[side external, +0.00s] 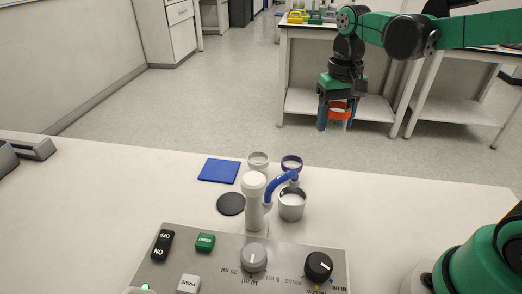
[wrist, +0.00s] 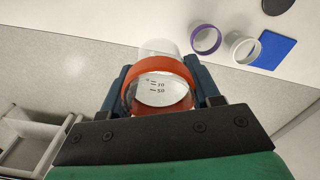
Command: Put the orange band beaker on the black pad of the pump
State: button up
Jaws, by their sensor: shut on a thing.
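My gripper (side external: 338,112) is shut on the orange band beaker (side external: 339,109) and holds it in the air beyond the far edge of the bench. In the wrist view the beaker (wrist: 158,88) sits between the two blue fingers of my gripper (wrist: 160,88), with its orange band and printed volume marks showing. The pump (side external: 258,200) stands on the bench, with a blue spout over a metal cup (side external: 292,204). The round black pad (side external: 231,204) lies flat just left of the pump's white column, and nothing stands on it. Its edge shows in the wrist view (wrist: 278,5).
A blue mat (side external: 219,170), a white-rimmed beaker (side external: 258,160) and a purple band beaker (side external: 291,164) are behind the pump. The control panel (side external: 220,268) with knobs and switches fills the front.

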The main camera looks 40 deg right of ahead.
notch_tip(320, 180, up, 6)
jog(key=shift+f, duration=0.25)
jog(key=shift+w+a+r, duration=0.15)
jog(key=w+a+f, duration=0.6)
jog(key=a, duration=0.3)
send_over(231, 201)
notch_tip(231, 201, down, 8)
jog(key=shift+d+r, duration=0.1)
jog(key=shift+d, duration=0.05)
jog(key=shift+a+f, duration=0.2)
jog(key=shift+f, duration=1.8)
jog(key=shift+f, duration=0.6)
jog(key=o, duration=1.4)
jog(key=shift+o, duration=0.2)
